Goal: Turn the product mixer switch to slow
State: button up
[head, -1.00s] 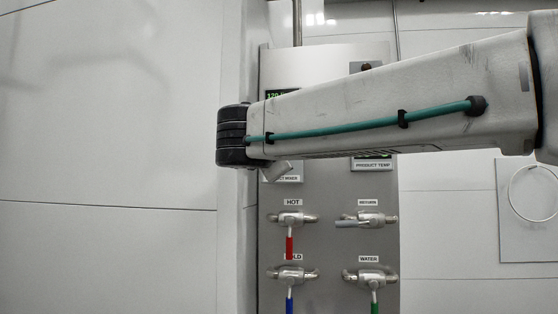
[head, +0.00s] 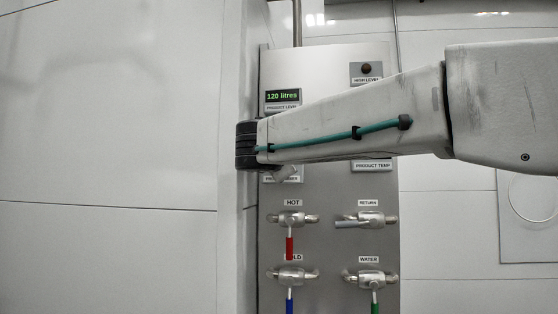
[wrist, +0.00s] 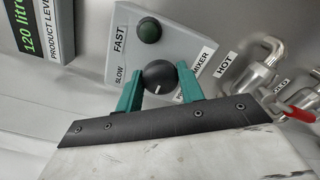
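The product mixer switch is a round black knob (wrist: 160,76) on a grey box (wrist: 165,50). SLOW and FAST labels are on the box's left side in the wrist view. A white pointer mark shows on the knob's lower side in that view. My gripper (wrist: 160,84) has its two teal fingers on either side of the knob, very close to it. They look open, with no clear contact. In the head view my wrist and arm cover the switch; only part of the product mixer label (head: 283,180) shows.
The product level display (head: 283,96) reads 120 litres. Below are the hot valve (head: 291,219), return valve (head: 366,219), cold valve (head: 292,276) and water valve (head: 373,280). A wall runs along the panel's left.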

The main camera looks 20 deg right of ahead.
jog(key=shift+m, duration=0.3)
jog(key=shift+f+m, duration=0.1)
jog(key=shift+m, duration=3.9)
jog(key=o, duration=1)
